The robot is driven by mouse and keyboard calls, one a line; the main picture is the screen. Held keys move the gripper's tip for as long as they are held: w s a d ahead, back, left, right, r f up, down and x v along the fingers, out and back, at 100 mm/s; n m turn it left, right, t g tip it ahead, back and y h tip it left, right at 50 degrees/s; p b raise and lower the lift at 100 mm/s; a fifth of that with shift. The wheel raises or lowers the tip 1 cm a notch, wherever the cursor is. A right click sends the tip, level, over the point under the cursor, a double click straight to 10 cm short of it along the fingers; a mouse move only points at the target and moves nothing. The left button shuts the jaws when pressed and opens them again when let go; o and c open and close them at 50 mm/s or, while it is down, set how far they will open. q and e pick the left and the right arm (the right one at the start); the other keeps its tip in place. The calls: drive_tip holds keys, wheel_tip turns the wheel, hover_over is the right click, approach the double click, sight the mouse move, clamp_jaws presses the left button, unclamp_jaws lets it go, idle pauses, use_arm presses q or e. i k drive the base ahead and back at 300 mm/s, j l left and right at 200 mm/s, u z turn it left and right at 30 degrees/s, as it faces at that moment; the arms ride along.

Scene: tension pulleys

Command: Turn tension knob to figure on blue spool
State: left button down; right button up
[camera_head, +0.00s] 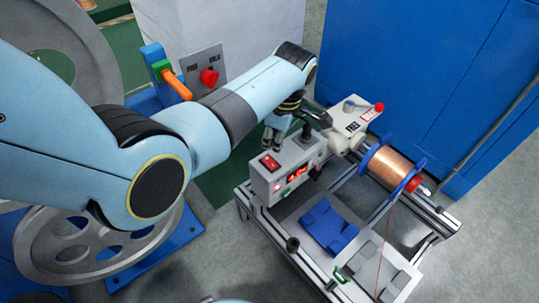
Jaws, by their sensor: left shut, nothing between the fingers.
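The spool (392,167) has copper wire between blue flanges and sits on a shaft at the right of the bench frame. A pale control box (272,190) stands left of it, with a red switch and a lit red display (297,175) whose digits are too small to read. A small dark knob (306,131) stands on top of the box. My left gripper (272,145) is shut and empty, pointing down at the back of the box, left of that knob. I cannot tell whether it touches the box. My right gripper is out of view.
A blue block (329,226) lies on the frame's front plate. A white unit with a red knob (378,107) stands behind. Blue cabinets (430,60) close off the back right. A red knob panel (206,72) and large grey wheels (70,245) are at left.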

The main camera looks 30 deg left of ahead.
sight(313, 173)
drive_tip(key=k+l, duration=0.3)
drive_tip(key=k, duration=0.15)
drive_tip(key=k+l, duration=0.35)
drive_tip(key=k, duration=0.1)
